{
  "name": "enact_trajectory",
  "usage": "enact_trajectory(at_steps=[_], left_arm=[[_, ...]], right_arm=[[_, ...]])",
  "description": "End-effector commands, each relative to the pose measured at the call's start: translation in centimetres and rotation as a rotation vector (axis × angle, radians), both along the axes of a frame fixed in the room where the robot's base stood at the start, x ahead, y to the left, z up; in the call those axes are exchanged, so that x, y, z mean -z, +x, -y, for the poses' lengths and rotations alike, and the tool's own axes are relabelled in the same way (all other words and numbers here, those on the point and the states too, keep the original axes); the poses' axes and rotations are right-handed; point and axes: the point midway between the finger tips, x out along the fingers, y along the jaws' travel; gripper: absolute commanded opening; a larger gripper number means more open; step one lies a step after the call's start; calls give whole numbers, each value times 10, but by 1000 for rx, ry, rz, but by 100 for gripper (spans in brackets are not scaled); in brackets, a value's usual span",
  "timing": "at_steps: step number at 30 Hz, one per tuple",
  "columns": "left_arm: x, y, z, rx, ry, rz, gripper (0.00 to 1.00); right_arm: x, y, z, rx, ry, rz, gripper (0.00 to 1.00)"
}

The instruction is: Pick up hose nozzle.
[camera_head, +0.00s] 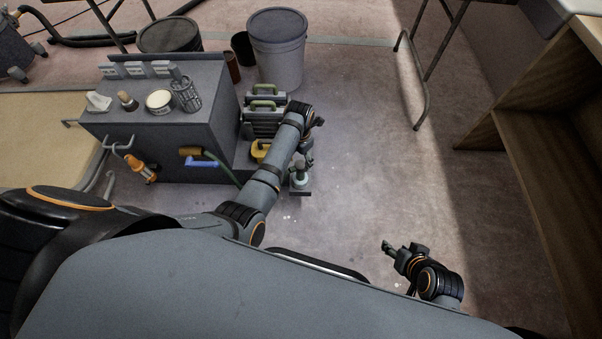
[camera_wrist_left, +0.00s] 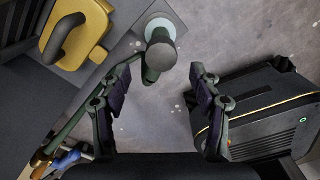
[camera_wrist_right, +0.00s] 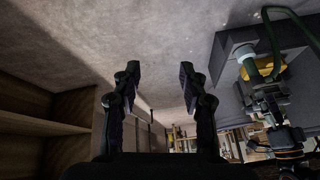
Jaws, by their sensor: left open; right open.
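The hose nozzle (camera_wrist_left: 158,52), a dark grey-green piece with a round end, stands by a pale round base on a grey ledge, with a green hose running to it. In the head view the nozzle (camera_head: 300,174) is at the ledge's end, partly hidden by my left arm. My left gripper (camera_wrist_left: 160,73) is open above it; the nozzle appears between and just beyond the fingertips, not gripped. Whether a finger touches it, I cannot tell. My right gripper (camera_head: 388,247) is open and empty over the floor; its spread fingers show in the right wrist view (camera_wrist_right: 158,75).
A yellow carrier (camera_wrist_left: 78,42) sits beside the ledge. Buckets (camera_head: 277,50) stand behind. Wooden shelving (camera_head: 540,150) is at right; the middle floor is clear.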

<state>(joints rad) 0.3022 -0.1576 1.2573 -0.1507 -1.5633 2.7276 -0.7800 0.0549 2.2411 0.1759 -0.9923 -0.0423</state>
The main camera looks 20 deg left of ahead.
Motion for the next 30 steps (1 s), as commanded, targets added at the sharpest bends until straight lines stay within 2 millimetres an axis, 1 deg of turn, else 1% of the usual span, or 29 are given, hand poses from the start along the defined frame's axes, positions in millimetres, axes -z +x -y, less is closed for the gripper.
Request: enact_trajectory(at_steps=[2,5,11,15,21,26,30], left_arm=[[0,0,0,0,0,1,64],[3,0,0,0,0,0,64],[13,1,1,1,0,0,64],[18,2,2,1,0,0,64],[24,3,3,1,0,0,64],[30,3,3,1,0,1,64],[36,3,3,1,0,0,64]], right_arm=[[-1,2,0,1,0,7,43],[-7,14,1,6,-3,59,43],[-33,57,5,22,-11,250,43],[-58,84,7,32,-16,387,43],[-97,117,10,45,-22,578,43],[-132,138,12,54,-26,734,43],[-165,153,14,60,-28,872,43]])
